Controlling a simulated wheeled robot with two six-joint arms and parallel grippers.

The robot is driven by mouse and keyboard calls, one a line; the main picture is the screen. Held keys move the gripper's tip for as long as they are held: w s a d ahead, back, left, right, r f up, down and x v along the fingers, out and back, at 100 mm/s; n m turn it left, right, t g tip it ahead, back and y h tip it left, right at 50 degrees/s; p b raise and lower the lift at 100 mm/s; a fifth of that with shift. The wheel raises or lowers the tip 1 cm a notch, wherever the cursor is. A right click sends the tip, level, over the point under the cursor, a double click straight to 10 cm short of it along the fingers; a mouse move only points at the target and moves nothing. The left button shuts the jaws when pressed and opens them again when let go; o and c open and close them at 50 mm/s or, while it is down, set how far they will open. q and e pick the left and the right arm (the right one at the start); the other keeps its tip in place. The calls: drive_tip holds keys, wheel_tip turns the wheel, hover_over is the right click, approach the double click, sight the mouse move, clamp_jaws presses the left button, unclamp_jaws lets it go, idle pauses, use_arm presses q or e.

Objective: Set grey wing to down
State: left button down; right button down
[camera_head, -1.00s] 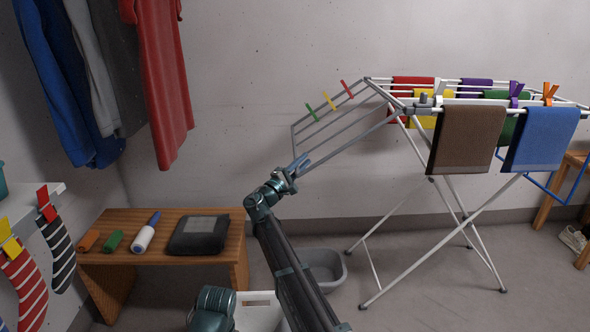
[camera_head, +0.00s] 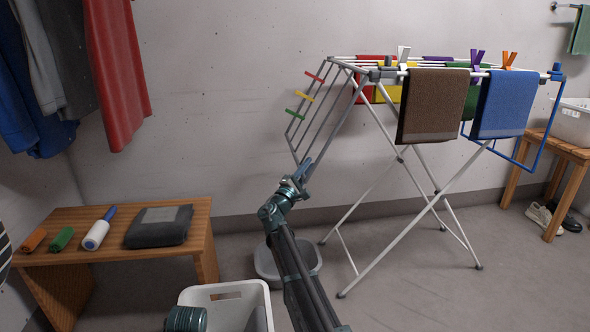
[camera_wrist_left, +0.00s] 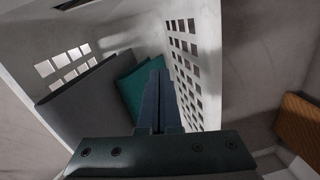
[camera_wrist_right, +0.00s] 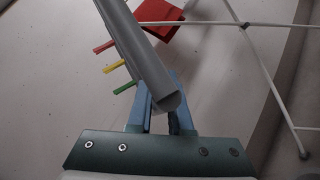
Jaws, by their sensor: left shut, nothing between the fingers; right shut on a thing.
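The grey wing (camera_head: 337,117) of the drying rack (camera_head: 420,190) slopes steeply down to the left from the rack's left end. Red, yellow and green clothespins (camera_head: 303,95) sit on its bars. My right gripper (camera_head: 303,171) is shut on the near lower corner of the wing. In the right wrist view the grey tube (camera_wrist_right: 143,55) runs between the fingers (camera_wrist_right: 160,105). My left gripper (camera_wrist_left: 160,98) is shut and empty, over a white basket (camera_wrist_left: 208,55) that holds grey and teal cloth. Its fingers are not visible in the head view.
Brown (camera_head: 432,105) and blue (camera_head: 503,104) towels hang on the rack's front rail. A blue wing (camera_head: 537,160) hangs at its right end. A grey tub (camera_head: 266,268) and the white basket (camera_head: 262,300) stand on the floor. A wooden bench (camera_head: 190,235) is at left.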

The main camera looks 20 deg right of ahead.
drive_tip(key=s+d+f+b, duration=0.1)
drive_tip(key=d, duration=0.5)
drive_tip(key=s+d+f+b, duration=0.1)
drive_tip(key=d+f+b, duration=0.1)
drive_tip(key=d, duration=0.5)
drive_tip(key=shift+s+d+f, duration=0.15)
drive_tip(key=shift+s+f, duration=0.1)
drive_tip(key=shift+s, duration=0.05)
drive_tip(key=c, duration=1.3)
unclamp_jaws()
drive_tip(key=shift+o, duration=1.4)
drive_tip(key=shift+s+r, duration=0.1)
drive_tip(key=shift+r, duration=0.1)
drive_tip(key=shift+o, duration=0.9)
drive_tip(key=shift+f, duration=0.1)
